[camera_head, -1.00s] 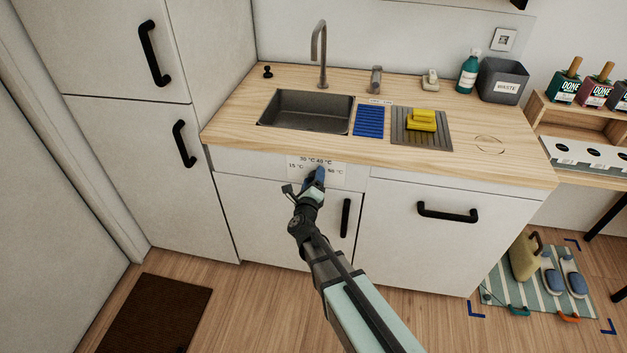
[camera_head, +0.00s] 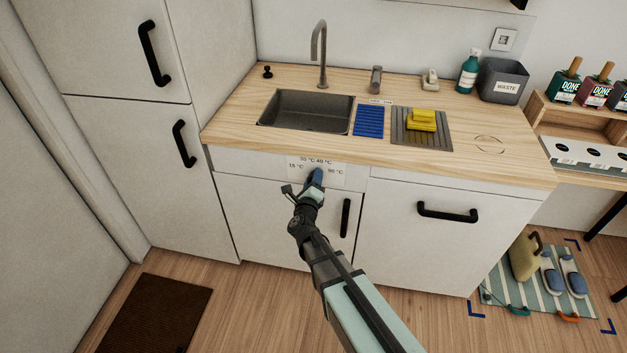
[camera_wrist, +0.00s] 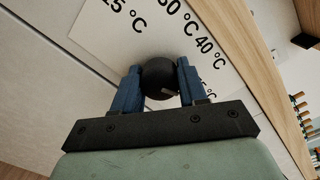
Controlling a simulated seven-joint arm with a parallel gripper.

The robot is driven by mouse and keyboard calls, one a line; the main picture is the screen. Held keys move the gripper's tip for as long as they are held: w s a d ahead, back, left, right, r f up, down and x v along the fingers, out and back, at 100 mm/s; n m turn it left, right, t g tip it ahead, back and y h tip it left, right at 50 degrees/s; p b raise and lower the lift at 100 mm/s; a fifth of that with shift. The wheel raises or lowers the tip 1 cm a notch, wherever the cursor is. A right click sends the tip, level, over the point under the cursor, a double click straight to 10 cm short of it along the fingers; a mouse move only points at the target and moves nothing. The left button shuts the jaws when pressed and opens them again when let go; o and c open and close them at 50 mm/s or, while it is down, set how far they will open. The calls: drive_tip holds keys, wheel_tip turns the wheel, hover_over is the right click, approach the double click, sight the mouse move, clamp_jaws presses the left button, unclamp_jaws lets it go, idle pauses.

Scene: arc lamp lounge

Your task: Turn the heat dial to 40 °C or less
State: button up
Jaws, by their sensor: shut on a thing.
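The heat dial (camera_wrist: 158,82) is a round black knob on a white label plate with temperature marks. In the wrist view it sits between the two blue fingers of my gripper (camera_wrist: 160,84), which is shut on it. A short pale mark shows on the knob's lower right side; I cannot tell which temperature it points to. My gripper (camera_head: 316,177) hides the dial in the head view.
The wooden countertop (camera_head: 470,158) overhangs the plate; the sink (camera_head: 300,112) is set into it. Black handles stick out from the cabinet doors, one (camera_head: 345,217) close right of my arm and another (camera_head: 447,212) farther right. The floor in front is mostly clear.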

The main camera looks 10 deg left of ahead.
drive_tip(key=n, duration=0.4)
drive_tip(key=shift+n, duration=0.4)
drive_tip(key=shift+a+n, duration=0.1)
drive_tip(key=shift+n, duration=1.7)
drive_tip(key=o, duration=1)
drive_tip(key=shift+o, duration=0.2)
